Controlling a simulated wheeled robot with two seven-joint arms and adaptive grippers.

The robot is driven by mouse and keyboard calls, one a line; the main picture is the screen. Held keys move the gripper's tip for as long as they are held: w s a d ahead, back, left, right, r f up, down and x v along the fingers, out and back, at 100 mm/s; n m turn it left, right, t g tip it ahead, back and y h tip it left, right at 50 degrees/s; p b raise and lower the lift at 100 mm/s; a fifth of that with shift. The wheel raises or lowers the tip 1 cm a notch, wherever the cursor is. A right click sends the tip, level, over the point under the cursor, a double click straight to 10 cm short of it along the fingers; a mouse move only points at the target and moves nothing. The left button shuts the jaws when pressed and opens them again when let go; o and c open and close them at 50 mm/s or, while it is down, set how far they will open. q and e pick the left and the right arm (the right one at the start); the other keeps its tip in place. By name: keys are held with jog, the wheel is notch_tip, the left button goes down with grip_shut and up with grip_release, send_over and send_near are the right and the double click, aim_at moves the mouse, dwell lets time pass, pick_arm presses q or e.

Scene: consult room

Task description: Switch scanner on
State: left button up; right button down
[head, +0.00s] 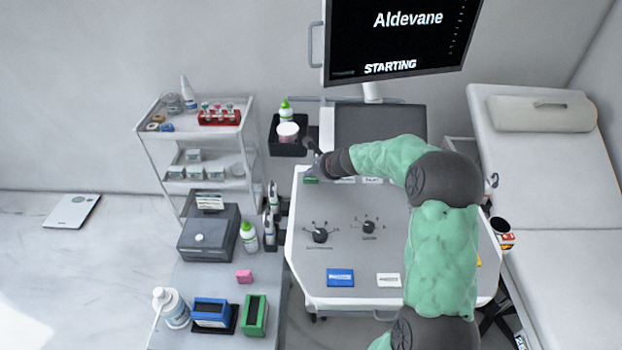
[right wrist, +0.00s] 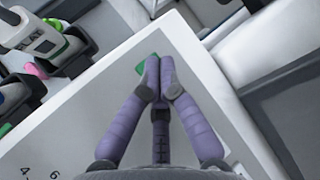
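The scanner console's grey panel (head: 340,285) stands in the middle of the head view. A small green button (head: 311,180) is at its far left corner. It also shows in the right wrist view (right wrist: 146,66), partly hidden by my fingertips. My right gripper (head: 314,160) is at that corner, over the button. In the right wrist view its fingertips (right wrist: 159,66) are together with nothing between them; I cannot tell whether they touch the button. The monitor (head: 400,40) is lit and reads "Aldevane" and "STARTING". My left gripper is not in view.
Two black knobs (head: 320,236) and blue and white labelled pads (head: 340,277) are on the panel. A black bin (head: 288,148) with bottles hangs beyond the left corner. A white trolley (head: 193,140) stands left, an examination couch (head: 560,200) right.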

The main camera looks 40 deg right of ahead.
aim_at(312, 180)
jog(key=shift+r+p, duration=2.3)
jog(key=shift+r, duration=0.2)
